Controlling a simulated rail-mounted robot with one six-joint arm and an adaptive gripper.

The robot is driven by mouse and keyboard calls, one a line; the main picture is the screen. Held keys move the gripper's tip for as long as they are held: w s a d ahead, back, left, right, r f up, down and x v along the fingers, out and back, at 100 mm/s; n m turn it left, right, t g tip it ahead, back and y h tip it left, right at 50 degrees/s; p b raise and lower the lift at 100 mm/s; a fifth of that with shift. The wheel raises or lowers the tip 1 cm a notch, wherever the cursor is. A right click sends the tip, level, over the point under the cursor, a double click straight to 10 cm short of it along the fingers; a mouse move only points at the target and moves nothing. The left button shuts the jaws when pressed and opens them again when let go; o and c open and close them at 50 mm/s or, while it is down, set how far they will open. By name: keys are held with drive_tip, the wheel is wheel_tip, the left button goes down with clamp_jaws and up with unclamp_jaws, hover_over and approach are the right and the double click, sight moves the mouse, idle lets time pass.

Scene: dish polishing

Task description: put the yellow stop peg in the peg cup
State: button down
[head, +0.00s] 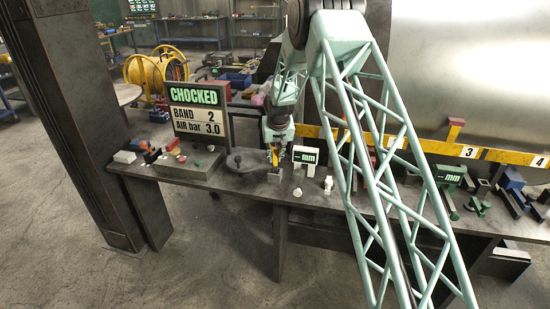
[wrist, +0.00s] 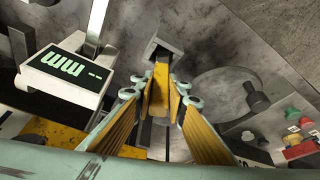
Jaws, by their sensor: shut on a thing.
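My gripper (wrist: 159,88) is shut on the yellow stop peg (wrist: 158,97), which sits between its two yellow-padded fingers in the wrist view. A small square dark cup with a pale rim, the peg cup (wrist: 153,46), shows just beyond the peg's far end. In the head view my gripper (head: 275,148) points down over the bench, with the yellow peg (head: 275,157) below it and the small grey cup (head: 274,176) directly under that. I cannot tell whether the peg's lower end is inside the cup or just above it.
A gauge reading "-- mm" (head: 305,155) stands close right of my gripper; it also shows in the wrist view (wrist: 68,70). A dark round plate with a knob (head: 243,160) lies to the left. The CHOCKED sign (head: 197,110) stands farther left.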

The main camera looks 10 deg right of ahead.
idle(0.4)
drive_tip(key=c, duration=2.6)
unclamp_jaws()
drive_tip(key=shift+f, duration=0.15)
drive_tip(key=shift+o, duration=0.2)
drive_tip(key=shift+r, duration=0.25)
drive_tip(key=v, duration=1.1)
drive_tip(key=shift+s+r, duration=0.25)
drive_tip(key=shift+r, duration=0.1)
drive_tip(key=shift+r, duration=0.1)
